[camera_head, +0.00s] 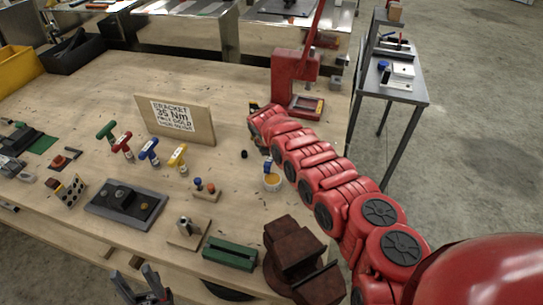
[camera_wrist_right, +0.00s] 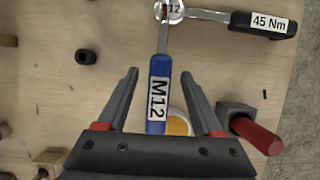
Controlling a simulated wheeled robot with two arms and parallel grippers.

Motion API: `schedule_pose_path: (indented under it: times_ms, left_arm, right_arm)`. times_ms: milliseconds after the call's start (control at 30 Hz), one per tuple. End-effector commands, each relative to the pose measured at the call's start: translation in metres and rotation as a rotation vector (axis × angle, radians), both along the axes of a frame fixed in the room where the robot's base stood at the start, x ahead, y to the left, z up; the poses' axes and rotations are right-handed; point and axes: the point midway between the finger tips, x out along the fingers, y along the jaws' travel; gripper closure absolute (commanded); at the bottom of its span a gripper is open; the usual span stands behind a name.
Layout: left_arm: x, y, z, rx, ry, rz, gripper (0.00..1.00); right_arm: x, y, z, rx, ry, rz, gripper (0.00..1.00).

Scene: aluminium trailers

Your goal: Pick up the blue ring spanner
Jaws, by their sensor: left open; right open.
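My right gripper (camera_wrist_right: 158,77) is open, with one finger on each side of the handle and a gap visible to each. I cannot tell how far above the handle the fingers are. In the head view a small blue piece (camera_head: 267,166) shows beside my right arm, above a yellow-filled cup. My left gripper (camera_head: 144,287) is open and empty at the table's front edge, far from the spanner.
A black-handled tool labelled 45 Nm (camera_wrist_right: 268,22) lies near the ring. A grey block with a red cylinder (camera_wrist_right: 258,135) is right of the gripper. The yellow cup (camera_wrist_right: 178,124) is partly under the handle. A wooden sign (camera_head: 175,119) and T-handles stand farther left.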

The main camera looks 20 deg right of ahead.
Motion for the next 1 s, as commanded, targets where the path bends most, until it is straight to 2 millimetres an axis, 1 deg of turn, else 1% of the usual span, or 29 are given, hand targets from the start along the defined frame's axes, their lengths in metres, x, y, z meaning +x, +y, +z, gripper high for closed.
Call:
schedule_pose_path:
  times_ms: [133,167,200,267,300,467,500,533,1000]
  left_arm:
    - [0.0,0.0,0.0,0.0,0.0,0.0,0.5]
    - [0.0,0.0,0.0,0.0,0.0,0.0,0.5]
    - [0.0,0.0,0.0,0.0,0.0,0.0,0.5]
    - [0.0001,0.0,-0.0001,0.0,0.0,0.0,0.5]
    - [0.0,0.0,0.0,0.0,0.0,0.0,0.5]
    - [0.0,0.0,0.0,0.0,0.0,0.0,0.5]
    - [0.0,0.0,0.0,0.0,0.0,0.0,0.5]
    - [0.0001,0.0,0.0,0.0,0.0,0.0,0.5]
    - [0.0,0.0001,0.0008,0.0,0.0,0.0,0.5]
  right_arm:
    - [0.0002,0.0003,0.0003,0.0,0.0,0.001,0.32]
    - [0.0001,0.0004,0.0004,0.0,0.0,0.001,0.34]
    - [0.0002,0.0004,0.0004,0.001,-0.001,0.0,0.42]
    - [0.0002,0.0005,0.0005,0.001,-0.001,0.0,0.52]
    - [0.0001,0.0004,0.0005,0.001,-0.001,0.0,0.59]
    - [0.0002,0.0006,0.0006,0.001,-0.001,0.0,0.88]
    - [0.0002,0.0005,0.0006,0.001,-0.001,0.0,0.95]
    - [0.0003,0.0005,0.0007,0.001,-0.001,0.0,1.0]
    - [0.0003,0.0005,0.002,0.0,0.0,0.001,1.0]
